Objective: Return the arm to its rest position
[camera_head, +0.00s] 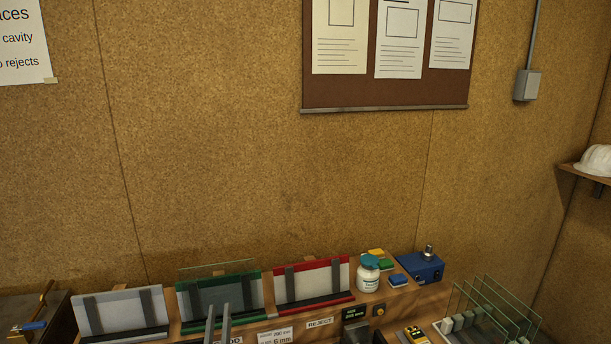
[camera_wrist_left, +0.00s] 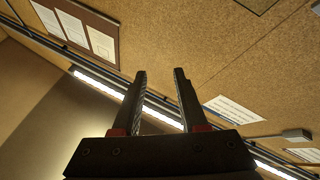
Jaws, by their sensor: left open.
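My left gripper (camera_head: 218,318) shows at the bottom of the head view as two upright grey fingers in front of the green-edged rack (camera_head: 250,270). In the left wrist view the gripper (camera_wrist_left: 160,72) is open, with nothing between its two dark fingers. That view is tilted and shows wall and ceiling lights behind the fingers. A clear glass pane (camera_head: 215,266) stands in the green-edged rack, its top edge rising above the rack. The fingers look apart from the pane, but the depth between them is hard to tell. My right gripper is in neither view.
A grey rack (camera_head: 125,308) stands left and a red-edged rack (camera_head: 312,282) right of the green one. Farther right are a white jar (camera_head: 368,276), a blue device (camera_head: 420,266) and several upright glass panes (camera_head: 490,305). The space above the bench is clear up to the wall.

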